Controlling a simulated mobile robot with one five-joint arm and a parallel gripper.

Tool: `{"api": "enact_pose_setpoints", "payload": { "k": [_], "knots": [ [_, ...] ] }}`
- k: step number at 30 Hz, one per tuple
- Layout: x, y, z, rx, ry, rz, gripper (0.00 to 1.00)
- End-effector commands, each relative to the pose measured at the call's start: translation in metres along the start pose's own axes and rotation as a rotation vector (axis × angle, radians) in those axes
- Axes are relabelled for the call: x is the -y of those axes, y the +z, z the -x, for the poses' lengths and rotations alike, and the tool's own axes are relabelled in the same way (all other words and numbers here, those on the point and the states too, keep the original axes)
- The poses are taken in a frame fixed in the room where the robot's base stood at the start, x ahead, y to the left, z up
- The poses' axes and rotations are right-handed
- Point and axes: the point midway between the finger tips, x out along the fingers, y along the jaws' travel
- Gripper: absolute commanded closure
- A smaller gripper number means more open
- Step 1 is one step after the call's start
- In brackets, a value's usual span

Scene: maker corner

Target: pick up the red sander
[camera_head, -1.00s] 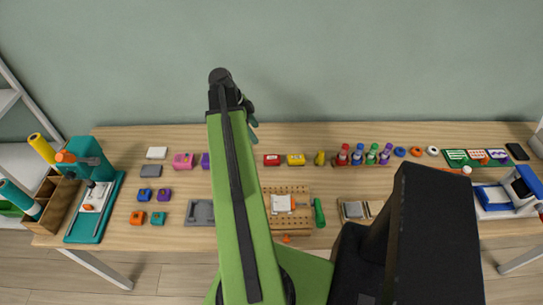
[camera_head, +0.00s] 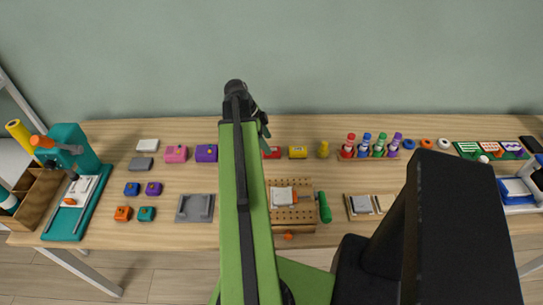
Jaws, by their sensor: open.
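A small red block-shaped item (camera_head: 273,152), which looks like the red sander, lies on the wooden table toward the back, just right of my arm. My arm covers its left part, and its details are too small to tell. My gripper (camera_head: 263,125) is at the far end of my green arm, above the back of the table. Only a dark, teal-tipped part of it shows past the arm. It is open and appears apart from the red item, with nothing seen in it.
A yellow block (camera_head: 298,152) sits right of the red item; purple (camera_head: 206,153) and pink (camera_head: 176,154) blocks lie left of my arm. A pegboard (camera_head: 291,215) and green-handled tool (camera_head: 324,207) are in front. Coloured bottles (camera_head: 364,146) stand to the right.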

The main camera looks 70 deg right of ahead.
Motion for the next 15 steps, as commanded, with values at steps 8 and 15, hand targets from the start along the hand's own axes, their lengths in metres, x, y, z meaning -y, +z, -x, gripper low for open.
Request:
{"api": "enact_pose_setpoints", "payload": {
  "k": [8,15],
  "knots": [
    [-0.002,0.006,-0.042,0.0,0.0,0.0,0.35],
    [-0.001,0.003,-0.051,0.0,-0.001,0.001,0.35]
  ]
}}
